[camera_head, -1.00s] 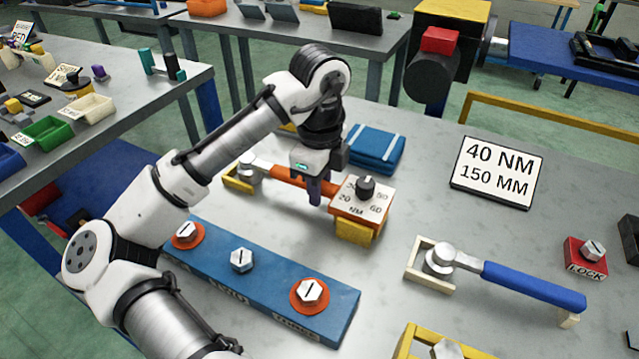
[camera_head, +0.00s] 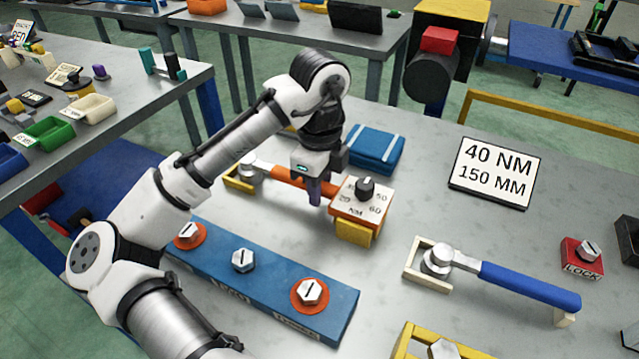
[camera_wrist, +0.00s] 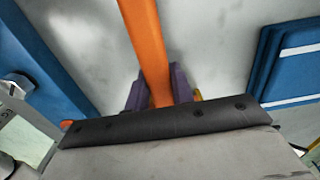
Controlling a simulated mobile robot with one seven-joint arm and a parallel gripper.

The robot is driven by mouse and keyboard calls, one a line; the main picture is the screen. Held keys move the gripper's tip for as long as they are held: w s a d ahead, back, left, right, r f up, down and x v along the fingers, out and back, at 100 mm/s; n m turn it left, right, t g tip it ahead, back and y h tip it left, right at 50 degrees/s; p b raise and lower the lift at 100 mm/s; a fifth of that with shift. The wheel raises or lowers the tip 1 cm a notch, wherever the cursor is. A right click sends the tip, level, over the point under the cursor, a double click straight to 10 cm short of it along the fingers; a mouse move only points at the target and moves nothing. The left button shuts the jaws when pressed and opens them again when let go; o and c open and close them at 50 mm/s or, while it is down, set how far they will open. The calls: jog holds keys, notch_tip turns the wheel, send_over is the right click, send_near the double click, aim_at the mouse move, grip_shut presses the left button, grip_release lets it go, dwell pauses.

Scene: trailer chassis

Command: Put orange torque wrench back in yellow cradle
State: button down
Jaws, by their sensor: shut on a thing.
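The orange torque wrench (camera_head: 290,182) lies along the yellow cradle, with its silver head (camera_head: 249,168) at the left end and a dial block (camera_head: 362,200) marked in NM at the right. The yellow cradle shows as a left bracket (camera_head: 232,184) and a right block (camera_head: 355,232) under the dial. My gripper (camera_head: 316,192) points down and is shut on the orange handle between head and dial. In the wrist view the handle (camera_wrist: 146,45) runs between my purple fingers (camera_wrist: 158,88). Whether the wrench is fully seated is hard to tell.
A blue bar (camera_head: 262,285) with several bolts lies in front. A blue-handled wrench (camera_head: 525,285) rests in a pale cradle at right. A blue folded case (camera_head: 374,150) sits behind my gripper. A 40 NM sign (camera_head: 496,172) lies at the back right. Bare table lies between.

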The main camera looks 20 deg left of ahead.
dwell(0.4)
jog(key=c, duration=0.6)
grip_release()
jog(key=shift+c, duration=0.2)
jog(key=shift+r, duration=0.1)
jog(key=shift+r+p, duration=3.95)
jog(key=shift+p, duration=0.4)
